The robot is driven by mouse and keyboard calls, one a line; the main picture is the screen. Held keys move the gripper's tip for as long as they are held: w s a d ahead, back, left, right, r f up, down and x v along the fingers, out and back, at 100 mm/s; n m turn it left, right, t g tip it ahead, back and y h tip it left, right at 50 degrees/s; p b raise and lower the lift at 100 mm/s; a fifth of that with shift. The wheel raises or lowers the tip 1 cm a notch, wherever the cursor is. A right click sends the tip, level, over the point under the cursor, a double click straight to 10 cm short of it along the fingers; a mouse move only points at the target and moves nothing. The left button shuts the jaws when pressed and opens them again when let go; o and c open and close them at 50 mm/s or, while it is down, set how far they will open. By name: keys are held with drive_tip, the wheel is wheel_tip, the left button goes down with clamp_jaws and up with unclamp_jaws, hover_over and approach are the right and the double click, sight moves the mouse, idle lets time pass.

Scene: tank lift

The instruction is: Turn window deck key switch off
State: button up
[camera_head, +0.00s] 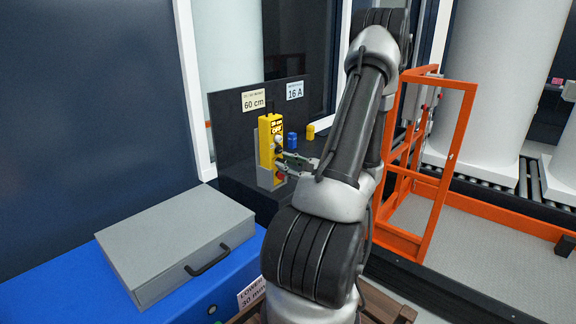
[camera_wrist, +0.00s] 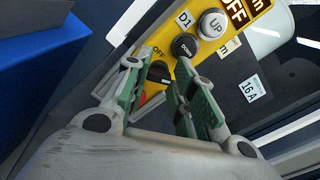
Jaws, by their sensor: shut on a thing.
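The yellow control box (camera_head: 265,150) stands upright on a dark deck, with a display at its top. In the wrist view its face shows a white UP button (camera_wrist: 212,24), a black DOWN button (camera_wrist: 185,45) and an OFF label. The black key switch (camera_wrist: 158,73) sits below these, partly hidden by my fingers, with a red patch beside it. My gripper (camera_wrist: 156,69) is shut on the key switch, one green-padded finger on each side. In the head view my gripper (camera_head: 285,161) reaches the box from the right, and the switch is hidden there.
A grey case (camera_head: 175,235) lies on a blue surface at left. Small blue (camera_head: 291,140) and yellow (camera_head: 310,132) cylinders stand behind my gripper. An orange-framed cage (camera_head: 440,180) is at right. A dark panel with 60 cm and 16 A labels stands behind the box.

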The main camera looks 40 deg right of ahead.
drive_tip(key=o, duration=1)
drive_tip(key=shift+o, duration=0.2)
drive_tip(key=shift+s, duration=0.1)
drive_tip(key=s, duration=1.1)
drive_tip(key=shift+s+d, duration=0.4)
drive_tip(key=shift+d, duration=0.05)
